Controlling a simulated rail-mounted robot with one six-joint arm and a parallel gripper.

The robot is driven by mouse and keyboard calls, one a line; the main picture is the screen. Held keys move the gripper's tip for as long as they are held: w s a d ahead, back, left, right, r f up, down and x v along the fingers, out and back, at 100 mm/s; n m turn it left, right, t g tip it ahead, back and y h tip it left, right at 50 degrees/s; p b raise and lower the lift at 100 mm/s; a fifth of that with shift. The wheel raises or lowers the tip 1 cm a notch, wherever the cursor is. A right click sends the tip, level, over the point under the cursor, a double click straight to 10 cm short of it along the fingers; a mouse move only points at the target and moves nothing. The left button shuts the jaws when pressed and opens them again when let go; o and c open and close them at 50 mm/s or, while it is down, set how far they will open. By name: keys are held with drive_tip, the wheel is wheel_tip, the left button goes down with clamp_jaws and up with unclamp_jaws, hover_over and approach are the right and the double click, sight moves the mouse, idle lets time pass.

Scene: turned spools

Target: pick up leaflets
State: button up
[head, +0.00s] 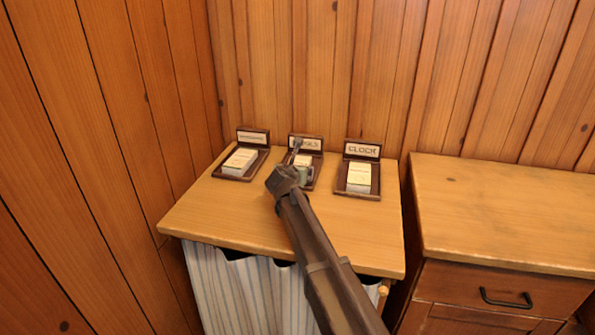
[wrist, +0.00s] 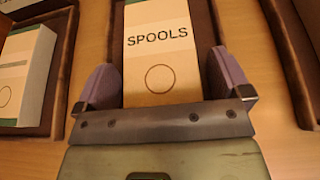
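Three dark wooden holders with label boards stand in a row on a small wooden table, each with a stack of pale leaflets. The middle stack (wrist: 160,50) reads "SPOOLS" above a circle outline. My gripper (head: 297,150) is over the middle holder (head: 309,185) and partly hides it. In the wrist view, my gripper (wrist: 162,82) is open, with one purple-grey finger on each side of the SPOOLS stack. I cannot tell whether the fingers touch it. The left stack (head: 240,161) and the right stack (head: 359,177), under a "CLOCK" label (head: 362,150), stand apart from the gripper.
The table (head: 245,215) has clear room in front of the holders. A striped curtain (head: 240,285) hangs below it. A wooden drawer cabinet (head: 510,215) with an empty top stands close on the right. Plank walls close off the left and back.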

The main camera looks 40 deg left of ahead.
drive_tip(key=c, duration=0.8)
drive_tip(key=shift+c, duration=0.2)
drive_tip(key=shift+r, duration=0.1)
